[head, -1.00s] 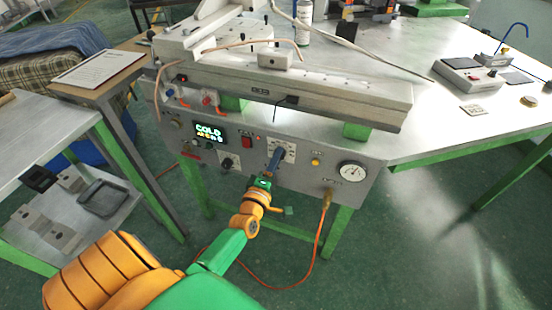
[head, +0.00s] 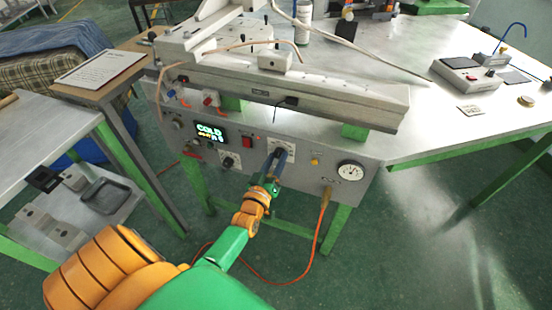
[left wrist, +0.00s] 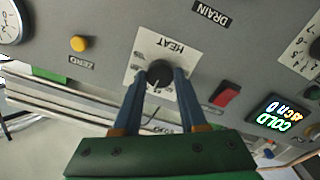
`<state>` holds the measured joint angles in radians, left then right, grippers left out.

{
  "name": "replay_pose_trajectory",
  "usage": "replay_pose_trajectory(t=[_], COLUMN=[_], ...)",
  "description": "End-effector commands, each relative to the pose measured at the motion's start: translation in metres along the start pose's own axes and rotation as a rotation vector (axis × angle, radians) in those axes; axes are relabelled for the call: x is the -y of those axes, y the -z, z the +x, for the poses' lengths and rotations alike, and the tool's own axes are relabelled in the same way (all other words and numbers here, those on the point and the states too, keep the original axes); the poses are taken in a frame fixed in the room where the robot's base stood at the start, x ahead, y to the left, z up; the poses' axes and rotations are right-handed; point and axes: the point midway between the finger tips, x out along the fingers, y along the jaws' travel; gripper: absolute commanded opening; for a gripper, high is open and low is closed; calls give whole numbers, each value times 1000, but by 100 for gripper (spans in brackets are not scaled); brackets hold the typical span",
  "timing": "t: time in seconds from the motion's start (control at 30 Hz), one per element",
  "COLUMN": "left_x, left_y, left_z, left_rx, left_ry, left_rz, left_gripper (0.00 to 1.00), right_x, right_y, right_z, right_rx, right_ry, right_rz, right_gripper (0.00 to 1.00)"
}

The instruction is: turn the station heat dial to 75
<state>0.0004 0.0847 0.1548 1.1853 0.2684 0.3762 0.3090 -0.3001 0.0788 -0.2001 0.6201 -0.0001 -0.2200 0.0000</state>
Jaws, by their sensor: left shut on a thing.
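The heat dial (left wrist: 159,73) is a black knob on a white scale plate marked HEAT (left wrist: 172,50), which looks upside down in the left wrist view. My left gripper (left wrist: 160,76) is shut on the knob, one blue finger on each side. In the head view the left gripper (head: 277,156) meets the station's front panel and hides the knob, while part of the white plate (head: 288,147) shows. The scale numbers are too small to read. The display (head: 209,134) reads COLD, with a blurred line below. My right gripper is not in view.
On the grey panel are a red switch (head: 247,142), a second black knob (head: 229,162), a yellow ZERO button (left wrist: 79,43) and a round gauge (head: 351,171). An orange hose (head: 325,207) hangs below the gauge. The steel table (head: 440,125) lies right.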

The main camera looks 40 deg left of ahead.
Motion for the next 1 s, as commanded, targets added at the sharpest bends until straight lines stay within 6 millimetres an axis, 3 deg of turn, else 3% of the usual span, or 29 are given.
replay_pose_trajectory(t=[0.5,1.0], left_x=[0,0], left_y=[0,0], left_z=[0,0], left_rx=[1,1], left_ry=[1,1], left_rz=[447,655], left_gripper=[0,0], right_x=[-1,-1], right_y=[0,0], right_z=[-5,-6], right_rx=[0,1], right_ry=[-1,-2], right_rz=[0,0], right_gripper=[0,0])
